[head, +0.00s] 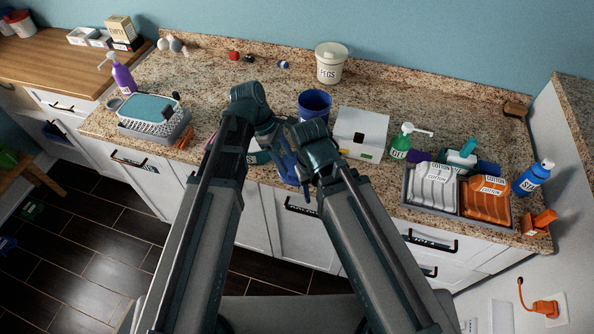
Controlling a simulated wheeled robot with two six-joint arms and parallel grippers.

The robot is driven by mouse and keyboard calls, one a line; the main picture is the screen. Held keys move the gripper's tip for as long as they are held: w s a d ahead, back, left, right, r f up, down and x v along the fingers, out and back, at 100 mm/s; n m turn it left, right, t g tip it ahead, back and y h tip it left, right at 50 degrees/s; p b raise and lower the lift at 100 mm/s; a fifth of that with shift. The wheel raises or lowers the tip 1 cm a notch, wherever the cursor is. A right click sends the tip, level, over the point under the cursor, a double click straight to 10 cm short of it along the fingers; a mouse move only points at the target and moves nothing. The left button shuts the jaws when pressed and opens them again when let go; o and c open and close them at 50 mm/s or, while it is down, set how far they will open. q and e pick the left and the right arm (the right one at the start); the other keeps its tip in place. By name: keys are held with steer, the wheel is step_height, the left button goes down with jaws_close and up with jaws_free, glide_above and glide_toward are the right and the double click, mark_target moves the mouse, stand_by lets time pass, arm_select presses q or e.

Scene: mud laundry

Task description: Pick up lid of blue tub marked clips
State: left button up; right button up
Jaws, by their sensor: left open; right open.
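A dark blue round tub (314,104) stands on the granite counter behind my arms. No label is readable on it and its lower part is partly hidden by my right arm. Its top looks dark blue; I cannot tell whether a lid is on it. My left gripper (284,152) is open, in front of the tub and to its lower left. My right gripper (306,188) is open, lower, near the counter's front edge. Both grippers overlap in the picture and their fingertips are hard to make out.
A white box (361,132) stands right of the tub, and a white PEGS tub (331,63) behind it. A grey basket (150,115) is left. The counter (210,85) behind my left arm has free room.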

mark_target(293, 174)
arm_select(q)
steer(key=b+x, duration=0.2)
steer(key=x, duration=0.1)
steer(key=b+x, duration=0.1)
steer(key=b, duration=0.1)
steer(key=shift+s+a+f, duration=0.1)
steer(key=shift+s+f, duration=0.25)
steer(key=shift+d+f+b, duration=0.2)
steer(key=shift+f+b, duration=0.05)
steer(key=shift+b, duration=0.1)
steer(key=shift+r, duration=0.1)
jaws_close()
